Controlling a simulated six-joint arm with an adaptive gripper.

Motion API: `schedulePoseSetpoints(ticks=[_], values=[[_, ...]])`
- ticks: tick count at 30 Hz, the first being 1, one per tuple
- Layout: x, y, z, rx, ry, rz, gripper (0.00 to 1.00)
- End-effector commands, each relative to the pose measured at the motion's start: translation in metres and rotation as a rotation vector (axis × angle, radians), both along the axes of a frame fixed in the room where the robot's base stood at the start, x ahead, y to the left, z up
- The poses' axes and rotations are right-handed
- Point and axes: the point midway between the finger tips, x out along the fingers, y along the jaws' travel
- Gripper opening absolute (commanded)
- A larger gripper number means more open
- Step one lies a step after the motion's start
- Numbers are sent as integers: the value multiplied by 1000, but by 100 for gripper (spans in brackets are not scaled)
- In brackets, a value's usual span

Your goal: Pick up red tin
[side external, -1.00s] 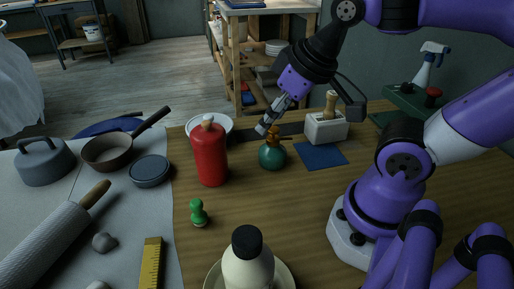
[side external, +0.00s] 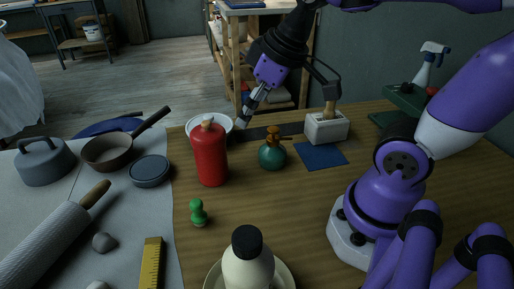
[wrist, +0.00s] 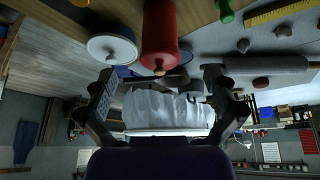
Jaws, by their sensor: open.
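The red tin (side external: 210,156) is a tall red cylinder with a pale cap, standing upright on the wooden table. In the wrist view the red tin (wrist: 160,30) hangs at top centre, its cap end lowest in the picture, beyond the space between my fingers. My gripper (side external: 243,124) is open and empty, to the right of the tin's top in the side view and apart from it. In the wrist view my gripper (wrist: 160,80) has its two fingers spread wide at left and right.
A cream bottle with black cap (side external: 248,268) stands on a plate at the front. Bare table lies between them.

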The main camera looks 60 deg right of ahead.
Motion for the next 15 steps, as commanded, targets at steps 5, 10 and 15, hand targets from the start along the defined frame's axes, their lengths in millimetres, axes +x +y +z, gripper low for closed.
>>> schedulePoseSetpoints(ticks=[5,10,15], values=[[43,-6,-6,1,43,184,100],[61,-8,-15,8,52,279,100],[71,-3,-39,9,54,291,100]])
